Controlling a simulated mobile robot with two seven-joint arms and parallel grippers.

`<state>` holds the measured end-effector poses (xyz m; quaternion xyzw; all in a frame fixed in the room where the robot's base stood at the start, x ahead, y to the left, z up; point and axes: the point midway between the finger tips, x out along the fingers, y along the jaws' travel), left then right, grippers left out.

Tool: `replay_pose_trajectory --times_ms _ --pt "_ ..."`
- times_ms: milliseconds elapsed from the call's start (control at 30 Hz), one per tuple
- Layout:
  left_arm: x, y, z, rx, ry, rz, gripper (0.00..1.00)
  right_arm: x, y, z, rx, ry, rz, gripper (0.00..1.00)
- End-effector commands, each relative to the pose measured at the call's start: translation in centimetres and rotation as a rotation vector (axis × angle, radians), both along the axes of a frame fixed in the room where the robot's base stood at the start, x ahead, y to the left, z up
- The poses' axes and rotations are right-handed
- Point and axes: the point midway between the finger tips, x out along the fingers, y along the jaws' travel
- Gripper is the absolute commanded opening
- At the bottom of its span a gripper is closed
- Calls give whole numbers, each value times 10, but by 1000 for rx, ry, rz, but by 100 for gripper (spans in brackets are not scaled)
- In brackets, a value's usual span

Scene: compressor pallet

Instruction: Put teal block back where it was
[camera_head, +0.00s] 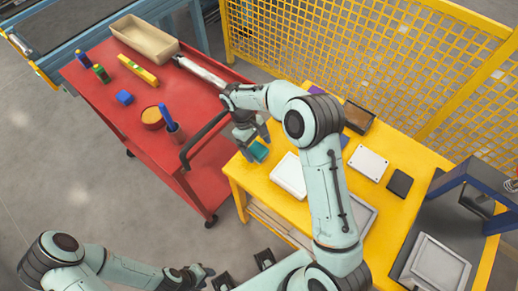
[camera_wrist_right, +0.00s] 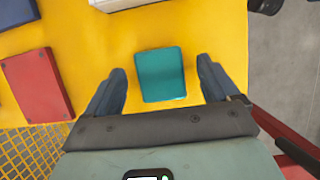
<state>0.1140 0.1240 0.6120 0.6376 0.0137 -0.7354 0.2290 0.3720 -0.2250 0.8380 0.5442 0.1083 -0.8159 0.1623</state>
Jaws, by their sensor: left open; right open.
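The teal block (camera_head: 258,151) lies on the yellow table (camera_head: 236,169) near its left corner. In the right wrist view the teal block (camera_wrist_right: 160,74) sits flat between the two fingers of my right gripper (camera_wrist_right: 163,85), with yellow surface showing on both sides. My right gripper (camera_head: 252,143) is open, just over the block, and does not touch it in the wrist view. My left gripper (camera_head: 202,272) is low at the bottom of the head view, away from the table, open and empty.
A white box (camera_head: 290,175), a white plate (camera_head: 368,163), a black block (camera_head: 399,183) and a brown tray (camera_head: 357,116) are on the table. A red cart (camera_head: 115,85) stands at left. A red block (camera_wrist_right: 38,85) is near the gripper. Yellow mesh fence (camera_head: 350,50) closes the back.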

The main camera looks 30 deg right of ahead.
Motion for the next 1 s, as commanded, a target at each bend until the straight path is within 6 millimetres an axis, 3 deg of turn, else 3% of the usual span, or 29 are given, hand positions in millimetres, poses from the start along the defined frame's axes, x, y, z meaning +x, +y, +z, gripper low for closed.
replay_pose_trajectory --times_ms 200,400,600,1000 --pt "6 0 10 0 -7 0 43 20 8 48 0 -8 1 88" --pt "12 0 19 0 -13 0 43 31 13 80 0 -3 0 88" --pt "14 0 21 0 -16 0 43 35 14 92 0 -1 0 88" --pt "13 0 21 0 -16 0 43 35 14 92 0 0 0 88"
